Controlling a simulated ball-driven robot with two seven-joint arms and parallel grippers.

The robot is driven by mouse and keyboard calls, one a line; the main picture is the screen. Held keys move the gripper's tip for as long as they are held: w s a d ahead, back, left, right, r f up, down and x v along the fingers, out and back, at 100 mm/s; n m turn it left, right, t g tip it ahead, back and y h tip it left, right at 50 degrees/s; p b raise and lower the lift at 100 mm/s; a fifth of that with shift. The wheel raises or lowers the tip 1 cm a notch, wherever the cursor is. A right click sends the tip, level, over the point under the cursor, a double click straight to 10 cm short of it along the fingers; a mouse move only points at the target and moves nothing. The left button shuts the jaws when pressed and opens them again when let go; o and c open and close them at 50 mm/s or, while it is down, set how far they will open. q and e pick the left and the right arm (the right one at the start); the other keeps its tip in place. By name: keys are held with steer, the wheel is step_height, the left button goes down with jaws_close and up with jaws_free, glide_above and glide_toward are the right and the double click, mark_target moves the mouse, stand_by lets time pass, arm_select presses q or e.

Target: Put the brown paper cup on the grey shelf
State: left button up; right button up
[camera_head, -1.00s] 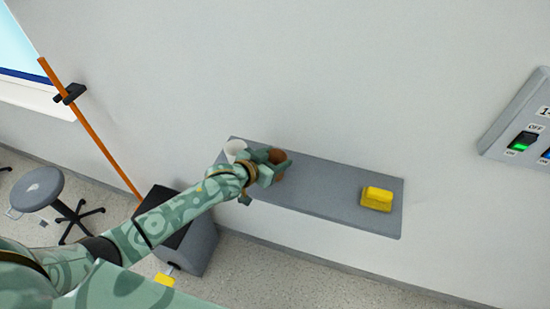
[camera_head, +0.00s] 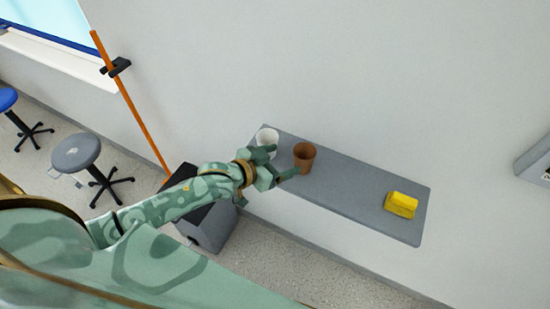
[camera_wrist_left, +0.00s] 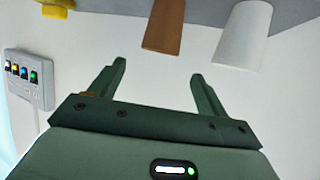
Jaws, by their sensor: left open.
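The brown paper cup (camera_head: 305,157) stands upright on the grey shelf (camera_head: 348,185), toward the shelf's left end. My left gripper (camera_head: 287,165) is open and empty just in front of the shelf, beside the cup and apart from it. In the left wrist view the open fingers (camera_wrist_left: 160,90) have only bare wall between them, and the brown cup (camera_wrist_left: 165,27) is beyond the fingertips. My right gripper does not show in any view.
A white cup (camera_head: 267,140) stands on the shelf left of the brown one. A yellow object (camera_head: 401,205) lies near the shelf's right end. A dark grey box (camera_head: 212,222) and a stool (camera_head: 77,153) stand on the floor at left. The shelf between brown cup and yellow object is clear.

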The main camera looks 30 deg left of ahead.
arm_select(q)
steer(key=shift+v, duration=0.95)
steer(key=s+a+f+n+g+y, duration=0.15)
steer(key=s+f, duration=0.35)
steer(key=f, duration=0.5)
steer(key=s+a+f+g+y, duration=0.1)
steer(key=s+f+g+y, duration=0.1)
steer(key=s+f, duration=0.55)
steer(key=s+a+f+g+y, duration=0.15)
steer(key=s+f, duration=0.25)
steer(key=f, duration=0.8)
steer(key=s+f+g, duration=0.3)
steer(key=s+f, duration=0.1)
steer(key=s, duration=0.7)
steer(key=s+a+f+g, duration=0.1)
steer(key=s+f+g, duration=0.2)
steer(key=s, duration=0.9)
step_height(320, 180, down, 3)
steer(key=shift+r+y, duration=0.2)
steer(key=shift+y, duration=0.2)
